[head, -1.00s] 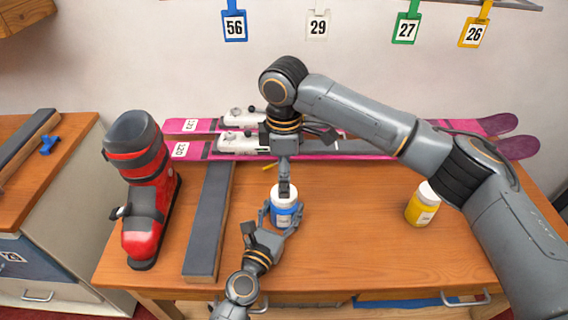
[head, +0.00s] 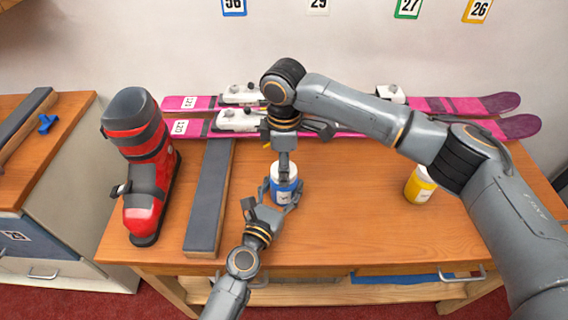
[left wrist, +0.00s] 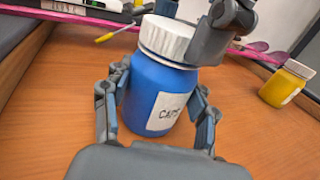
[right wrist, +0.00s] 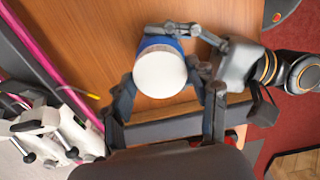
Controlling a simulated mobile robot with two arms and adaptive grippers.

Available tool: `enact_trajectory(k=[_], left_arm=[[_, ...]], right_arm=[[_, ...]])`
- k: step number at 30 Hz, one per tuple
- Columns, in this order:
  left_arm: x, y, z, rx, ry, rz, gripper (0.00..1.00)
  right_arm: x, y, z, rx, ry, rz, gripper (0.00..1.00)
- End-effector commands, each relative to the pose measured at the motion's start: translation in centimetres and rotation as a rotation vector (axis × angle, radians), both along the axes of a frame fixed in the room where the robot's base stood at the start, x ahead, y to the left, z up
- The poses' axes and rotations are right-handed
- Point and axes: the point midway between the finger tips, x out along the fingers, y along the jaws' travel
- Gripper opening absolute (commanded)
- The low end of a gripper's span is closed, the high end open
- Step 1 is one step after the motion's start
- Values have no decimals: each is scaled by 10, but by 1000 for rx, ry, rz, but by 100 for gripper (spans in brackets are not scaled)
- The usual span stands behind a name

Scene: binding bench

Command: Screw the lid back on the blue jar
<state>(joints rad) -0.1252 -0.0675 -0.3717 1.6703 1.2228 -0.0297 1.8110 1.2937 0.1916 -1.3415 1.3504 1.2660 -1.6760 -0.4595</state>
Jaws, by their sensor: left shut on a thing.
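The blue jar (head: 284,191) with a white label stands upright on the bench. It also shows in the left wrist view (left wrist: 157,92). Its white ribbed lid (left wrist: 168,38) sits on top of the jar; I cannot tell how tightly. The lid shows round from above in the right wrist view (right wrist: 160,72). My left gripper (head: 281,194) is shut on the jar's body, low, with a finger on each side. My right gripper (right wrist: 163,88) points down from above, its fingers on either side of the lid. Whether both fingers press on it is unclear.
A yellow jar (head: 419,186) stands to the right. A dark padded bar (head: 209,198) and a red ski boot (head: 146,170) are at the left. Pink skis (head: 440,105) lie along the back. The bench front right of the blue jar is clear.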

Motion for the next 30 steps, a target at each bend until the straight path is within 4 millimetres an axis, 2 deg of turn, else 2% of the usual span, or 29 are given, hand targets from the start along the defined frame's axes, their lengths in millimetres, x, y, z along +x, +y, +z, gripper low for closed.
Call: enact_trajectory(k=[5,13,17,18,21,30], left_arm=[[0,0,0,0,-1,0,0],[0,0,0,0,-1,0,0],[0,0,0,0,-1,-1,0],[0,0,0,0,-1,-1,0],[0,0,0,0,-1,-1,0],[0,0,0,0,-1,0,0]], right_arm=[[0,0,-1,0,0,-29,20],[-1,1,-1,1,3,-425,20],[0,1,-1,0,0,-423,20],[0,1,-1,0,0,-422,60],[0,1,-1,0,0,-421,80],[0,0,0,0,0,-420,81]])
